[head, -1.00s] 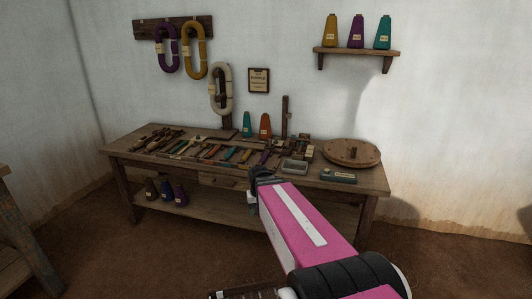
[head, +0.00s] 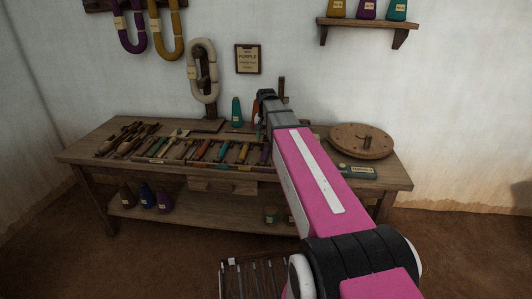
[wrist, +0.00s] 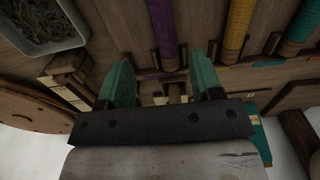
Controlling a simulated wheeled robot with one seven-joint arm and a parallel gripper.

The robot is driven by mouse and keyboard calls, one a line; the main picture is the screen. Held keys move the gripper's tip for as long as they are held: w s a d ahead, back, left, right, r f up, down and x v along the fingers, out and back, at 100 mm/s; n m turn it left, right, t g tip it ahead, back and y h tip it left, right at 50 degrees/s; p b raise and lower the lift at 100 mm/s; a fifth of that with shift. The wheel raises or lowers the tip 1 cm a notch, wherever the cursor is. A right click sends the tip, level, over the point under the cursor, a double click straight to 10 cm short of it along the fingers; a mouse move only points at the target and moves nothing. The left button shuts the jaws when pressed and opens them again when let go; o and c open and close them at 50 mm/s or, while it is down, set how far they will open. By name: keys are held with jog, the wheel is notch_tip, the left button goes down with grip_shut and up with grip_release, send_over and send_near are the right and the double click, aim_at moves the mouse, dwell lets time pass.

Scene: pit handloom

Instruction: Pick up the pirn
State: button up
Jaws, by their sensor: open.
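Several pirns in different colours lie side by side in a rack on the bench in the head view. The purple pirn (head: 264,154) is at the right end of the row, partly beside my arm. In the wrist view the purple pirn (wrist: 162,32) lies nearest, with a yellow pirn (wrist: 238,25) and others to its right. My gripper (head: 266,96) reaches over the bench toward its back. Its teal fingers (wrist: 161,72) are apart and empty in the wrist view, with the purple pirn beyond them, roughly in line with the gap.
A small card reading PURPLE (head: 248,59) hangs on the wall. A round wooden disc (head: 361,141) lies on the right of the bench (head: 395,178). A grey tray (wrist: 42,25) sits left of the purple pirn. A teal cone (head: 237,112) stands behind the rack.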

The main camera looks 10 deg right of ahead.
aim_at(265, 150)
notch_tip(265, 150, down, 3)
jog(key=shift+f, duration=0.15)
jog(key=shift+w+a+f, duration=0.1)
jog(key=shift+w+f, duration=0.15)
jog(key=shift+f, duration=1.1)
jog(key=shift+w+a+f, duration=0.1)
jog(key=shift+w+f, duration=0.1)
jog(key=shift+f, duration=1.15)
jog(key=c, duration=1)
